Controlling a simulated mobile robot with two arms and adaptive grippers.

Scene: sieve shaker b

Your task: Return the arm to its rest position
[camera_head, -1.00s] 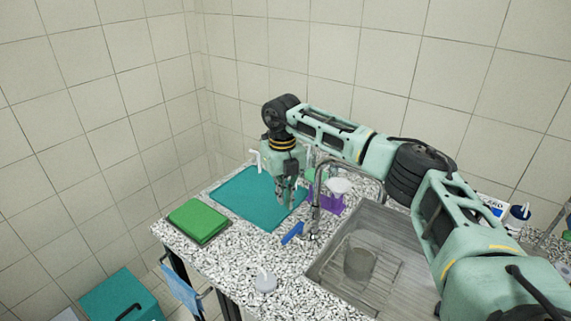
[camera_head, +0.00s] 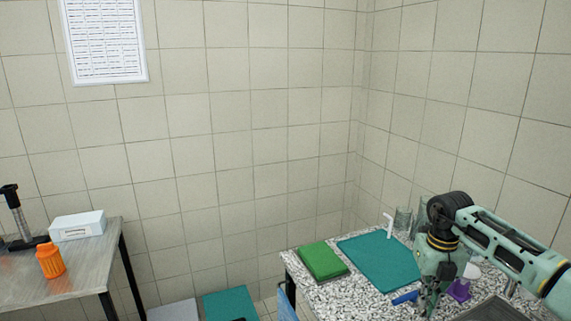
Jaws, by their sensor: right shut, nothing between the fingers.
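My right arm (camera_head: 500,245) comes in from the right edge, in pale green with black joints. Its right gripper (camera_head: 428,308) points down over the speckled counter, near the front right corner of the teal mat, and is shut and empty. Its fingertips are small and close to the lower edge of the picture. My left gripper is not in view.
The speckled counter (camera_head: 330,292) holds a green folded cloth (camera_head: 322,261), a teal mat (camera_head: 378,258), glassware (camera_head: 403,219), a purple holder (camera_head: 460,290) and a sink (camera_head: 492,309). A metal table (camera_head: 85,262) at left bears an orange bottle (camera_head: 50,261) and a white box (camera_head: 77,225). Floor bins (camera_head: 230,304) stand between.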

